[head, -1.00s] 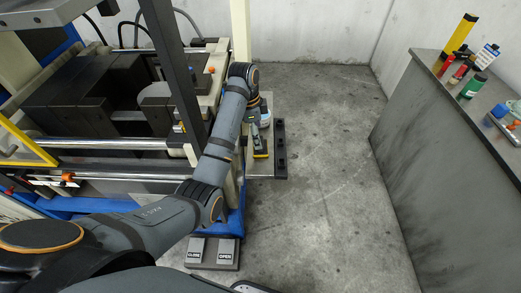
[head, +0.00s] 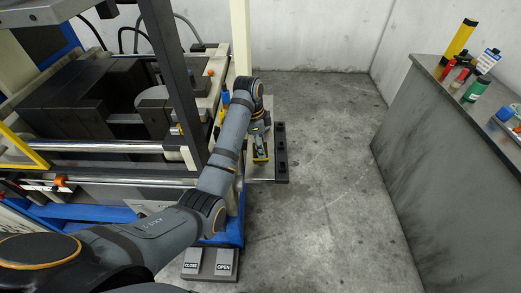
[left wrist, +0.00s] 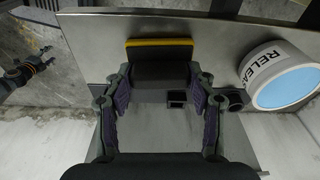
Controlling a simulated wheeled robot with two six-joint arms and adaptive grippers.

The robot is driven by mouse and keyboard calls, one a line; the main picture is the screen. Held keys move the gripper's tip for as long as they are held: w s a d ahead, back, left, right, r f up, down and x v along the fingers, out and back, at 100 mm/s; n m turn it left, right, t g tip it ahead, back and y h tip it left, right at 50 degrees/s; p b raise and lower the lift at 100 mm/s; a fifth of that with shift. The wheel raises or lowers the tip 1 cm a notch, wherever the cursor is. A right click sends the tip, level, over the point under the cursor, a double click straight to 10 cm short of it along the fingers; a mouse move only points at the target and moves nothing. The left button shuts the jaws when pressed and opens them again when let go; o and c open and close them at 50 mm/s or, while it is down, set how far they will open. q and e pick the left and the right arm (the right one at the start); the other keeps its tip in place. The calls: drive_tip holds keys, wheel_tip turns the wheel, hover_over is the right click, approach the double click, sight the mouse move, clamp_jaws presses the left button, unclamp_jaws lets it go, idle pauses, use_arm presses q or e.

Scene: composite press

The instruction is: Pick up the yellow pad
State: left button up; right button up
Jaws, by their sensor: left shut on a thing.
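The yellow pad (left wrist: 160,66) shows in the left wrist view as a dark block with a yellow edge along its far side. My left gripper (left wrist: 160,84) is shut on it, with one finger on each side. In the head view the gripper (head: 261,143) is over the grey plate beside the press, and the pad's yellow edges (head: 262,158) show under the fingers. I cannot tell whether the pad touches the plate. At the left of the left wrist view is part of a dark arm, apparently my right gripper (left wrist: 38,62); its jaws are unclear.
A white tub marked RELEASE (left wrist: 282,76) stands close to the gripper. A black strip (head: 281,152) edges the plate. The press (head: 100,100) is at left; CLOSE and OPEN pedals (head: 223,263) are below. A grey bench (head: 440,130) is at right, with clear floor between.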

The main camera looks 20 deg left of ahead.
use_arm(q)
drive_tip(key=shift+c, duration=0.7)
drive_tip(key=shift+r, duration=0.2)
wheel_tip(320, 180, up, 10)
drive_tip(key=p, duration=0.8)
drive_tip(key=shift+f, duration=0.15)
drive_tip(key=o, duration=0.6)
drive_tip(key=c, duration=0.7)
drive_tip(key=shift+o, duration=0.2)
